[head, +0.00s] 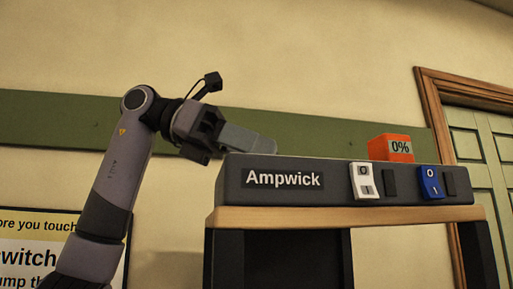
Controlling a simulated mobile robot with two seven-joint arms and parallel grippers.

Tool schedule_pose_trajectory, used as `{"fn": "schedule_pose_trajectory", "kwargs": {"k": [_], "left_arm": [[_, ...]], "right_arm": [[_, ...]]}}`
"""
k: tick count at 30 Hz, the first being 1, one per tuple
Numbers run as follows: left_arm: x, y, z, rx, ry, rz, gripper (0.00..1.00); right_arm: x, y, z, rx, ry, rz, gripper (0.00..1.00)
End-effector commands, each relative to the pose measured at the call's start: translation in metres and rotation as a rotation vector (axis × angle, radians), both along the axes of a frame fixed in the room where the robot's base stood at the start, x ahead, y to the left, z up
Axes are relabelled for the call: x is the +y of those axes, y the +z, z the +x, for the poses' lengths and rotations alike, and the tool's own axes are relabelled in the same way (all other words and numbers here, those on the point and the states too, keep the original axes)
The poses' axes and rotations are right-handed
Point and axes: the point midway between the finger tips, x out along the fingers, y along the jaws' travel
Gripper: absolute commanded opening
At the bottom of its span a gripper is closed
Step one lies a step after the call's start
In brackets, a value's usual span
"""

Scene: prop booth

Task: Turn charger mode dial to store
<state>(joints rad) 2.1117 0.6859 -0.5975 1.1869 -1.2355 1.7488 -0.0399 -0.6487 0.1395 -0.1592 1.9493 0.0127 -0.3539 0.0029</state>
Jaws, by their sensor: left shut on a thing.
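The charger (337,184), a long dark grey unit labelled "Ampwick", sits on a wood-topped stand. My left gripper (212,140) is at its upper left, with dark fingers pointing right. It is shut on a grey, blunt-ended slab (247,141) that reaches right, just above the charger's left end. I cannot tell if the slab is part of the charger or touches it. No mode dial or "store" mark can be made out; the charger's top face is hidden from this low angle. My right gripper is out of view.
The wooden stand top (330,216) juts out below. A notice (40,250) hangs lower left; a green door (483,150) is right.

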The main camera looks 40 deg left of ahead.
Motion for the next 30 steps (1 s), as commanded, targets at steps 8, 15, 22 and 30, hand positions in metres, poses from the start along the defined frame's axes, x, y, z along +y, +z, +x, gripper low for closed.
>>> {"fn": "schedule_pose_trajectory", "kwargs": {"k": [8,15,22,30], "left_arm": [[0.0003,0.0009,0.0003,-0.002,-0.035,-0.001,0.01],[0.0004,0.0009,0.0004,-0.002,-0.036,-0.001,0.01],[0.0004,0.0007,0.0003,-0.001,-0.035,-0.001,0.57],[0.0022,0.0013,-0.0005,0.0,-0.035,-0.001,0.57]], "right_arm": [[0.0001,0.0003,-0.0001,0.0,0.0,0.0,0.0],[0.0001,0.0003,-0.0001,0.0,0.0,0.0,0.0],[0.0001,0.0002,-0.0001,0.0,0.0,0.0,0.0],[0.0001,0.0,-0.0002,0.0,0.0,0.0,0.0]]}}
